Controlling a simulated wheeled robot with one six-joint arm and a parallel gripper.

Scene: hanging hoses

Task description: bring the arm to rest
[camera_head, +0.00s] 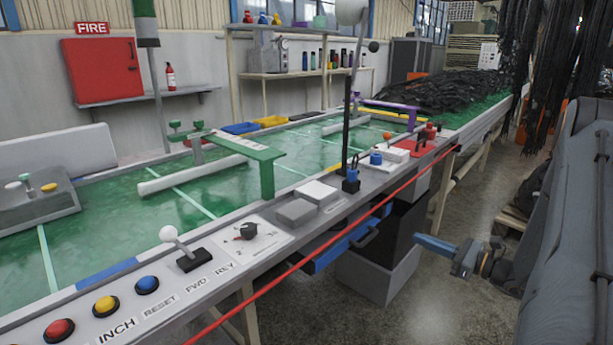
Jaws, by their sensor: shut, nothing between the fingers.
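My gripper (434,246) is at the right of the view, in front of the long bench and low beside its front side. Its blue-grey fingers point left and are shut with nothing between them. My wrist (488,262) shows just behind it, and my arm runs off to the right. The fingers appear apart from the bench, over the open floor.
A red cord (330,242) runs along the bench's front edge. Buttons, a lever (184,250) and a rotary switch (246,231) sit on its panel. A blue drawer (335,252) sticks out below. Black hoses (548,70) hang at the upper right.

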